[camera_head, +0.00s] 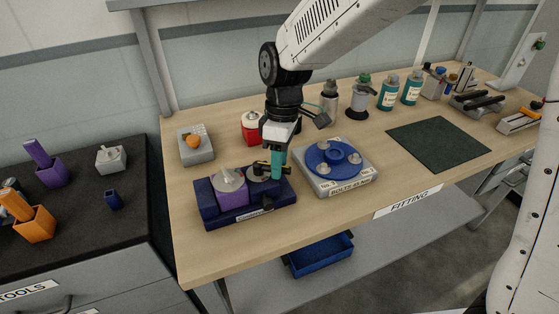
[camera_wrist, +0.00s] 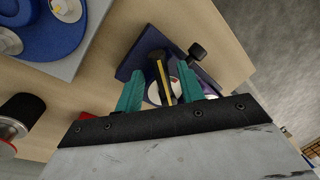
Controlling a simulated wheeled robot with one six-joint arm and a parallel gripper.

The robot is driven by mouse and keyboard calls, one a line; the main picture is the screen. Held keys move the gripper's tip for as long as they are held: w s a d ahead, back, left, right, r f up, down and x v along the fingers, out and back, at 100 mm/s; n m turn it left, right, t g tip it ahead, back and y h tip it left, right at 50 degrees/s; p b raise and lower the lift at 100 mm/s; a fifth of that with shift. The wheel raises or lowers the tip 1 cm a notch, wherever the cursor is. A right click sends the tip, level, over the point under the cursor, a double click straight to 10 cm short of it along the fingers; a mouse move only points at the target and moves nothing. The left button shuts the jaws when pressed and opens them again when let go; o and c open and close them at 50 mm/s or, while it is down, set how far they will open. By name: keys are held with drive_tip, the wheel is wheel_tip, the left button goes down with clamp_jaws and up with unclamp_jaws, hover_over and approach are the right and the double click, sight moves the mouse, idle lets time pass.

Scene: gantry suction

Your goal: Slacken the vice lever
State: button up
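The vice is a dark blue block (camera_head: 222,216) at the front left of the wooden bench, with a purple block (camera_head: 233,198) and a pale metal top in it. My gripper (camera_head: 277,170) points down at the vice's right end. In the wrist view, a black bar with a yellow stripe, seemingly the lever (camera_wrist: 163,82), stands between my teal fingers (camera_wrist: 163,88). The fingers are apart, with gaps visible on both sides of it. Contact below is hidden.
A grey fixture with a blue round plate (camera_head: 338,156) stands close right of the vice. A red container (camera_head: 251,127) is behind my gripper, and a grey block with an orange knob (camera_head: 196,146) is behind left. A dark green mat (camera_head: 438,143) lies clear at right.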

wheel_tip(320, 180, up, 8)
drive_tip(key=w, duration=0.1)
drive_tip(key=shift+w+d+f, duration=0.2)
idle(0.4)
drive_tip(key=shift+s+a+f, duration=0.1)
drive_tip(key=shift+s+f, duration=0.15)
drive_tip(key=shift+f, duration=1.05)
drive_tip(key=shift+s+a+f, duration=0.15)
drive_tip(key=shift+s+f, duration=0.1)
drive_tip(key=shift+f, duration=1)
drive_tip(key=shift+s+a+f, duration=0.1)
drive_tip(key=shift+s+f, duration=0.15)
drive_tip(key=shift+f, duration=1.05)
clamp_jaws()
